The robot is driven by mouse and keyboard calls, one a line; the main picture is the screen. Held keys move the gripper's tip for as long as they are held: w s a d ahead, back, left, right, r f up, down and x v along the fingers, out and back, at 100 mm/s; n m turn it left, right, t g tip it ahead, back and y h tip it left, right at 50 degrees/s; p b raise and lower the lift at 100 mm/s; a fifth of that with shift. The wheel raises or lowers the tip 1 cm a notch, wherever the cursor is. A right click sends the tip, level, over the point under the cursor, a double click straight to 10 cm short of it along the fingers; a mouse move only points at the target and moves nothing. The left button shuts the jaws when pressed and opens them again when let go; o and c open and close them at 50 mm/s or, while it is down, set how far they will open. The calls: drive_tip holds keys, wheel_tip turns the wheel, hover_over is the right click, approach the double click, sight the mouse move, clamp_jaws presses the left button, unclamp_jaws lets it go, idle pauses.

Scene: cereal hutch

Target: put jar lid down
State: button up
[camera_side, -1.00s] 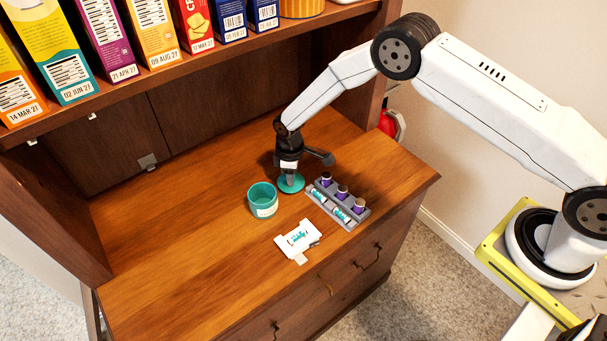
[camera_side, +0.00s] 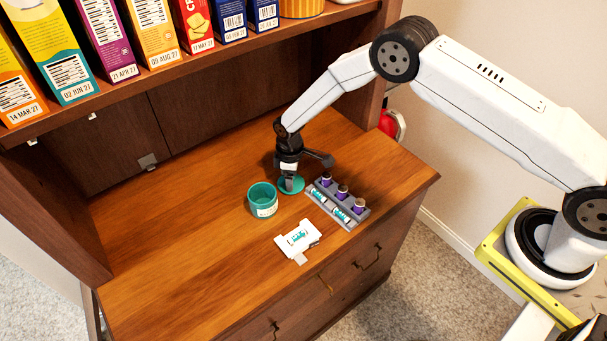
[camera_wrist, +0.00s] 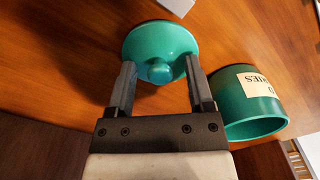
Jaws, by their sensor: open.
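The teal jar lid (camera_side: 292,185) lies on the wooden counter, just right of the open teal jar (camera_side: 262,201). In the wrist view the lid (camera_wrist: 160,45) lies with its round knob facing the camera, and the labelled jar (camera_wrist: 245,112) stands beside it on the right. My gripper (camera_side: 289,184) is low over the lid. In the wrist view my gripper (camera_wrist: 160,80) has its two fingers apart, one on each side of the knob, with gaps visible between them and the knob.
A white packet (camera_side: 298,239) lies in front of the jar. Boxes line the shelf (camera_side: 190,62) above. The counter's left part is clear.

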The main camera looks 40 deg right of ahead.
drive_tip(key=shift+r, duration=0.15)
wheel_tip(320, 180, up, 12)
idle(0.7)
idle(0.5)
drive_tip(key=s+d+r+m+t, duration=0.1)
drive_tip(key=s+d+r+m, duration=0.2)
drive_tip(key=s, duration=0.5)
drive_tip(key=s+d+r+m, duration=0.3)
drive_tip(key=s+d+r, duration=0.1)
drive_tip(key=s, duration=0.4)
drive_tip(key=s+d+r+m+t, duration=0.1)
drive_tip(key=s+d+r+m, duration=0.2)
drive_tip(key=s, duration=0.5)
drive_tip(key=shift+s+d+r+t, duration=0.15)
drive_tip(key=shift+d+r+t, duration=0.15)
drive_tip(key=shift+d+r, duration=0.35)
